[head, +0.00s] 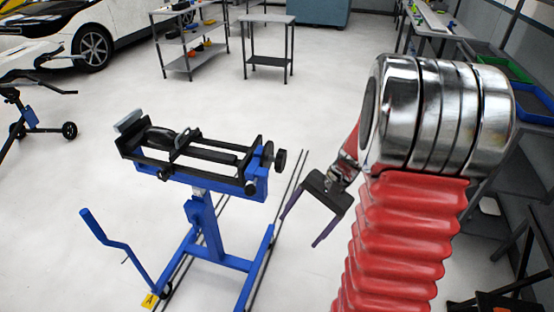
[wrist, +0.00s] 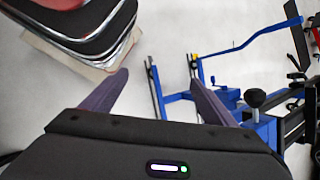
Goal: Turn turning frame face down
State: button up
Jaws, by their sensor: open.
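The turning frame (head: 225,178) stands left of centre in the head view. It is a black clamp frame with rails and dark knobs, on a blue post and legs with a blue crank-shaped handle (head: 107,237) at its left. The black top looks roughly level; I cannot tell which face is up. My gripper (head: 299,232) is open and empty, to the right of the frame and apart from it.
A grey shelf trolley (head: 190,64) and a small table (head: 267,62) stand at the back. Shelving with bins lines the right. Floor around the frame is clear.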

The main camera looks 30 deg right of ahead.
jog(key=w+d+f+m+t+y, duration=0.3)
jog(key=w+d+f+m+y, duration=0.1)
jog(key=w+d+f+m, duration=0.15)
jog(key=m+t+y, duration=0.2)
jog(key=m+t, duration=0.5)
jog(key=t, duration=0.2)
send_near(284, 162)
jog(key=v, duration=0.3)
jog(key=shift+w+d+f, duration=0.1)
jog(key=shift+w+f, duration=0.2)
jog(key=shift+f, duration=0.05)
jog(key=x, duration=1.3)
jog(key=shift+w+a+r, duration=0.15)
jog(key=shift+w+a, duration=0.1)
jog(key=shift+a, duration=0.1)
jog(key=shift+c, duration=0.6)
